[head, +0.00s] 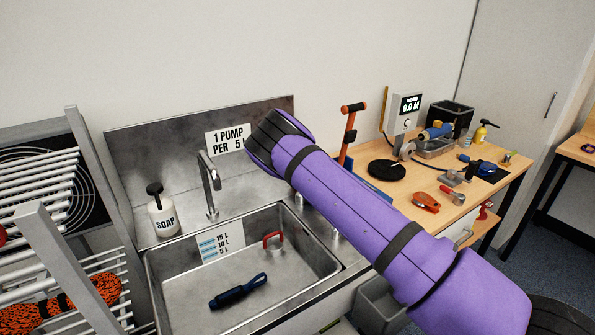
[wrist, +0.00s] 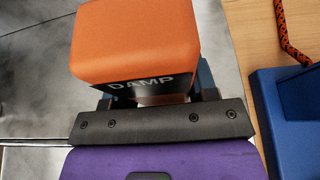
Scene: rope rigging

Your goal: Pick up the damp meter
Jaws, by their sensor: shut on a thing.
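The damp meter (wrist: 135,42) is an orange block with a dark band marked "DAMP", and it fills the upper middle of the wrist view. My gripper (wrist: 156,88) is shut on it, with a finger at each side of its lower part. The fingertips are mostly hidden behind the meter and the dark gripper body. In the head view my purple arm hides the gripper and the meter. I cannot tell whether the meter touches the surface below.
A steel sink (head: 243,262) with a tap (head: 209,185) and soap bottle (head: 162,212) lies left of my arm. A wooden bench (head: 470,212) with several tools stands right. A blue object (wrist: 285,115) lies near the gripper. A drying rack (head: 60,200) stands far left.

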